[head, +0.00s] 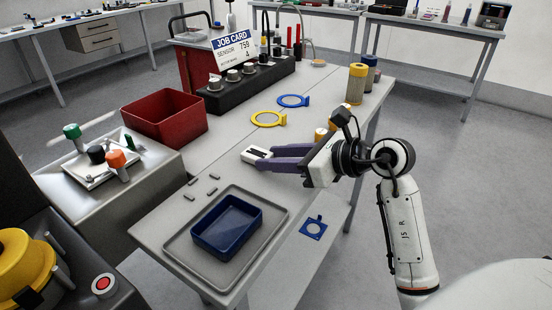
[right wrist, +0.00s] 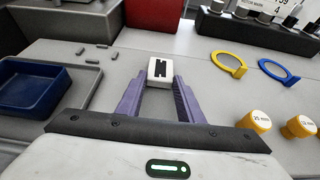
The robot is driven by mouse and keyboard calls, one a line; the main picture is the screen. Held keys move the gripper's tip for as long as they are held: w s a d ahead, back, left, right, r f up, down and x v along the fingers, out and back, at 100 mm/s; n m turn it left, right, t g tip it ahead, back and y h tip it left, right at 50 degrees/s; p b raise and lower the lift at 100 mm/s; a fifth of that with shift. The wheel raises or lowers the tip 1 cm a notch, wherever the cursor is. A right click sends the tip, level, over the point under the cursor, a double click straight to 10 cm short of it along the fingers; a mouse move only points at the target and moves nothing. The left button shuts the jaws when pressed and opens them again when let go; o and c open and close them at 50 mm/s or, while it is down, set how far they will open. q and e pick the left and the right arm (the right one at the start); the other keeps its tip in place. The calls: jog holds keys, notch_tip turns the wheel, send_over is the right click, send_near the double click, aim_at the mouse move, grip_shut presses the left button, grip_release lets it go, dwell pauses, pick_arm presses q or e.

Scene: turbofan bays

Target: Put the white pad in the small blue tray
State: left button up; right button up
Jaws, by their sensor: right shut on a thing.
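The white pad (head: 252,154), a small white block with a black marking, is at the tips of my right gripper's purple fingers (head: 265,157), over the middle of the grey bench. It also shows in the right wrist view (right wrist: 154,72), between the fingertips. My right gripper is shut on it. I cannot tell whether the pad touches the bench. The small blue tray (head: 227,226) is empty and sits on a grey mat with a raised rim (head: 180,247) near the bench's front end, nearer than the pad. My left gripper is not in view.
Several small grey pieces (head: 203,189) lie between the mat and a red bin (head: 165,117). Yellow (head: 268,119) and blue (head: 293,101) rings lie beyond the pad. Yellow-capped cylinders (right wrist: 257,122) stand right of the gripper. A black rack (head: 250,85) stands behind.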

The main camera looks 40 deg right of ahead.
jog(key=shift+f, duration=0.2)
jog(key=o, duration=1)
jog(key=shift+o, duration=0.2)
